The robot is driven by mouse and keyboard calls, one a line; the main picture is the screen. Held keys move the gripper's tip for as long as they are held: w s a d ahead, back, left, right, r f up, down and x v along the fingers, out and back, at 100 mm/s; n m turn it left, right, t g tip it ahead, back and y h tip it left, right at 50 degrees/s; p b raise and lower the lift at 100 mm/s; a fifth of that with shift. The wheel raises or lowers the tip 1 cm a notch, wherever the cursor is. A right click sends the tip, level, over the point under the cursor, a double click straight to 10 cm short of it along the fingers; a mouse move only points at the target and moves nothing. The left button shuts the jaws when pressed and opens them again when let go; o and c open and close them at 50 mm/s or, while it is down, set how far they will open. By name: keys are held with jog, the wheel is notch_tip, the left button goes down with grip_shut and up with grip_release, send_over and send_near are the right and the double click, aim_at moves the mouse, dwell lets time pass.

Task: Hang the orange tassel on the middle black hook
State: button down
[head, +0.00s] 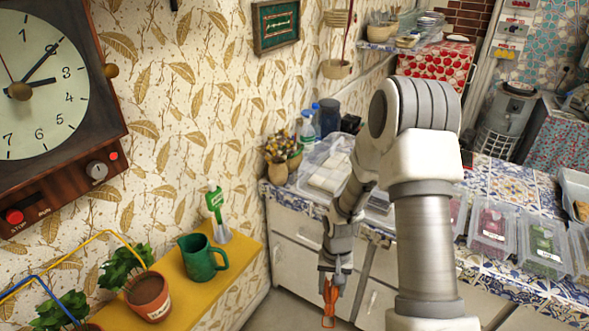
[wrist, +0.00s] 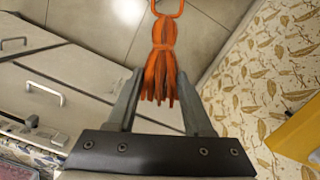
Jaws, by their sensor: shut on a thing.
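The orange tassel (head: 329,303) hangs below my gripper (head: 333,281) in the head view, in front of the white cabinet fronts. In the wrist view the tassel (wrist: 161,62) sits between the two grey fingers of my gripper (wrist: 158,82), which are shut on its strands. Its loop points away from the gripper, toward the top of the picture, and is cut off by the frame edge. No row of black hooks shows clearly. A small dark thing (head: 174,4) at the top edge of the head view is too cut off to tell.
A yellow shelf (head: 240,262) holds a green jug (head: 202,257), a green-and-white bottle (head: 217,214) and potted plants. A large clock (head: 45,85) hangs at left. The tiled counter (head: 485,178) carries several plastic containers. Floor lies open beneath my gripper.

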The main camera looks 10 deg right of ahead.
jog(key=w+a+r+m+t+y+p, duration=0.1)
jog(key=w+a+r+m+t+y, duration=0.2)
jog(key=r+m, duration=0.65)
jog(key=w+a+r+m+t+y+p, duration=0.1)
jog(key=w+r+m+y, duration=0.35)
jog(key=r, duration=0.95)
jog(key=w+a+r+m+t+y+p, duration=0.15)
jog(key=r+m+y, duration=0.35)
jog(key=r, duration=0.7)
jog(key=s+a+r+m+t+y, duration=0.15)
jog(key=r+t, duration=0.25)
jog(key=r, duration=1.4)
jog(key=s+a+r+m+t+y, duration=0.1)
jog(key=s+a+r+m+t, duration=0.15)
jog(key=r, duration=1.45)
jog(key=f+x, duration=0.1)
jog(key=x, duration=0.8)
jog(key=shift+w+a+f+n+t+b, duration=0.2)
jog(key=shift+w+f+n+t+b, duration=0.1)
jog(key=shift+w+f+t, duration=0.1)
